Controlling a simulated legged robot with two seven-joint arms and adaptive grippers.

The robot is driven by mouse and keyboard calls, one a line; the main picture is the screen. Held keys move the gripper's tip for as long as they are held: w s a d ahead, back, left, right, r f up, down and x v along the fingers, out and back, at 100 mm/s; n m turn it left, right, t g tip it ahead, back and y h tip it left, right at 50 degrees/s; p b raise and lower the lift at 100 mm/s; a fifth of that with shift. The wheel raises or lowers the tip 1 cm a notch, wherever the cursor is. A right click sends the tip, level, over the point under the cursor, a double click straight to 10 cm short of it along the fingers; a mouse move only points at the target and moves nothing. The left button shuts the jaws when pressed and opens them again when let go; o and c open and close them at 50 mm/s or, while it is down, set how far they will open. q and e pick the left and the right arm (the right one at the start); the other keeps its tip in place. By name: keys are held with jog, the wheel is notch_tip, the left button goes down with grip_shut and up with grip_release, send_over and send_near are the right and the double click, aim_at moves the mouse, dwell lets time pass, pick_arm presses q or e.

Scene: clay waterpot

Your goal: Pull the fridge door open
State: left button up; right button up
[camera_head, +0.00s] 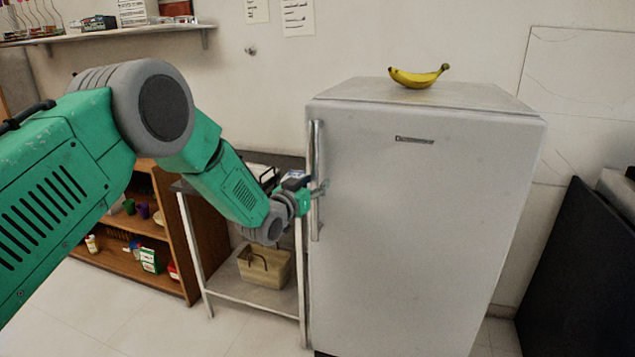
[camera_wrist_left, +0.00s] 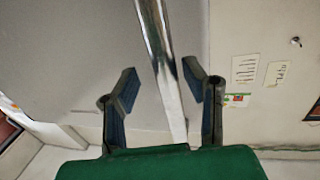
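A white fridge (camera_head: 420,200) stands right of centre in the head view, and its door looks shut. A long upright metal handle (camera_head: 317,148) runs down the door's left edge. My left gripper (camera_head: 318,190) is at the handle's middle to lower part. In the left wrist view, the shiny handle (camera_wrist_left: 157,40) passes between the two dark fingers of my left gripper (camera_wrist_left: 160,87). The fingers are spread, with a visible gap on both sides of the bar. My right gripper is not in view.
A banana (camera_head: 418,77) lies on top of the fridge. A metal-legged side table (camera_head: 235,292) with a basket (camera_head: 264,266) stands left of the fridge, beside a wooden shelf (camera_head: 128,262). A dark panel (camera_head: 580,270) stands at the right, with some floor between it and the fridge.

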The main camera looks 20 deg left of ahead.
pick_arm(q)
jog(key=shift+w+f, duration=0.1)
jog(key=shift+w, duration=0.55)
jog(key=shift+w+a, duration=0.1)
jog(key=shift+a, duration=0.25)
jog(key=shift+c, duration=0.3)
jog(key=shift+d, duration=0.1)
jog(key=c, duration=0.7)
jog(key=shift+d, duration=0.2)
grip_shut()
